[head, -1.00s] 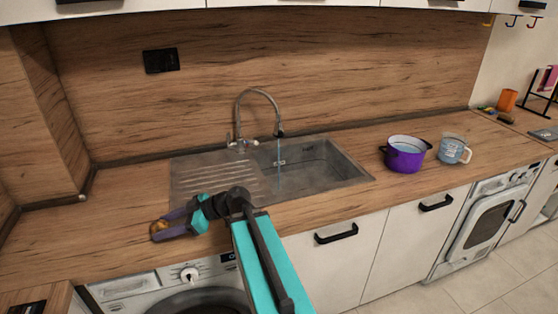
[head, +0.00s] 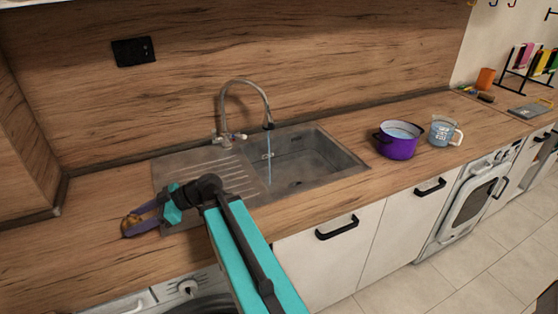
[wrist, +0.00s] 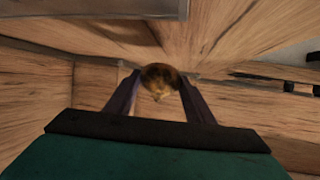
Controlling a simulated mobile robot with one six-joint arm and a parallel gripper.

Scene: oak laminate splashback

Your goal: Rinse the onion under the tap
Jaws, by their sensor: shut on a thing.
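The onion (head: 131,223) is brown and round. My gripper (head: 134,222) is shut on it, over the counter to the left of the sink. In the wrist view the onion (wrist: 159,80) sits between the two purple fingertips. The tap (head: 243,100) is a curved metal spout behind the sink. A thin stream of water (head: 269,165) falls from it into the basin (head: 318,158). The onion is well to the left of the stream and apart from it.
A ribbed drainboard (head: 190,168) lies between my gripper and the basin. A purple pot (head: 398,146) and a clear measuring jug (head: 442,131) stand on the counter right of the sink. The wooden splashback (head: 330,50) rises behind.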

